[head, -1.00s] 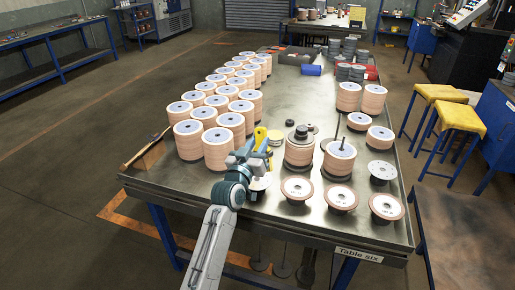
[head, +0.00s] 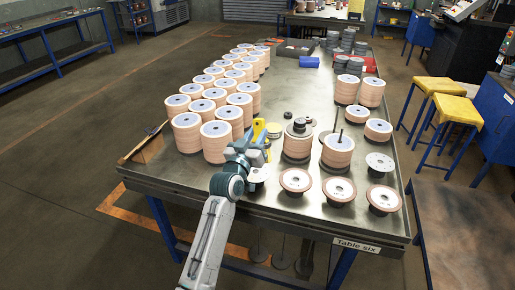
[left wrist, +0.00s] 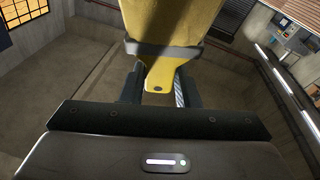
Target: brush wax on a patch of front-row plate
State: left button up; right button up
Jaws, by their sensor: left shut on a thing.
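My left gripper (head: 255,146) is over the near left part of the table, beside the tall disc stacks. It is shut on a yellow brush (head: 260,130), which also fills the top middle of the left wrist view (left wrist: 172,22) with a grey band across it. The bristles cannot be made out. The front-row plates are pale-faced discs with brown rims: a left one (head: 295,180), a middle one (head: 339,189) and a right one (head: 383,199), all right of the gripper. A small whitish round thing (head: 257,176) sits just below the gripper, partly hidden. My right gripper is not in view.
Many tall disc stacks (head: 215,140) stand left and behind the gripper. Two stacks with posts (head: 338,152) stand behind the front plates. The steel table's (head: 270,88) middle is clear.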

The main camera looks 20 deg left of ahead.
pick_arm(q)
jog(key=shift+f, duration=0.25)
